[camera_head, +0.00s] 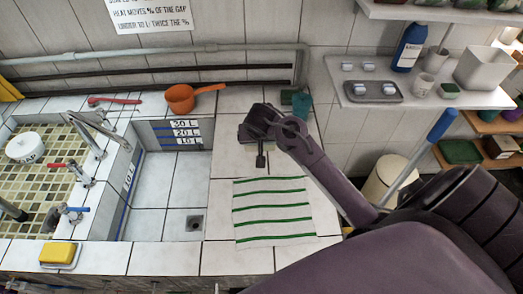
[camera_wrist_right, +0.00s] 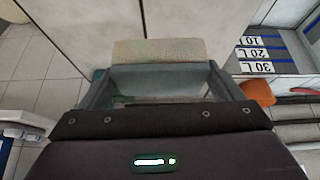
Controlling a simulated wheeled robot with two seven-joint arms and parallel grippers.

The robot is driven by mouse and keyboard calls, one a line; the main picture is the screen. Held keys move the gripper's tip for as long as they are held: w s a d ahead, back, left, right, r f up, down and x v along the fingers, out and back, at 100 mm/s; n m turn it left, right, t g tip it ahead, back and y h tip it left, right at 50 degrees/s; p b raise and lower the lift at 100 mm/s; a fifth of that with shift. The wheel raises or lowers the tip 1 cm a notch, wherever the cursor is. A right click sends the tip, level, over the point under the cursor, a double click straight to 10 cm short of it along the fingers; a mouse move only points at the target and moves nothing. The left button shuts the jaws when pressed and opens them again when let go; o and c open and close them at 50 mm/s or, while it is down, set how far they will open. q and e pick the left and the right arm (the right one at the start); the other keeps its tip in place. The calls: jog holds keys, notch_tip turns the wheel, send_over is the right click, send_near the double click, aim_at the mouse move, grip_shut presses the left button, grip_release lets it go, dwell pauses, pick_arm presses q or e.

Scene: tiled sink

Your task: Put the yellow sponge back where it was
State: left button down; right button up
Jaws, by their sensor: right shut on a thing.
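The yellow sponge (camera_head: 57,252) lies on a small pale dish (camera_head: 68,264) on the tiled front ledge at the left of the head view. My right gripper (camera_head: 259,152) is over the tiled counter behind the striped cloth, far to the right of the yellow sponge. In the right wrist view it (camera_wrist_right: 155,85) is shut on a block with a beige face (camera_wrist_right: 158,50) and a grey side. The arm mostly hides this block in the head view. I cannot tell whether the block touches the counter. My left gripper is not in view.
A green-striped cloth (camera_head: 270,209) lies flat on the counter. A sink basin (camera_head: 165,197) with litre marks is left of it. An orange dipper (camera_head: 180,98), a teal cup (camera_head: 301,106) and pipes (camera_head: 150,70) are behind. A shelf (camera_head: 430,99) with containers is at right.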

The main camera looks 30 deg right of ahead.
jog(key=f, duration=0.6)
jog(key=shift+d, duration=0.2)
jog(key=shift+a+f, duration=0.1)
jog(key=shift+f, duration=0.45)
notch_tip(320, 180, down, 4)
jog(key=shift+r, duration=0.15)
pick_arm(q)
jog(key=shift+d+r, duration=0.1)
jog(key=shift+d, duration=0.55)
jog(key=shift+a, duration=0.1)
pick_arm(e)
jog(key=o, duration=0.7)
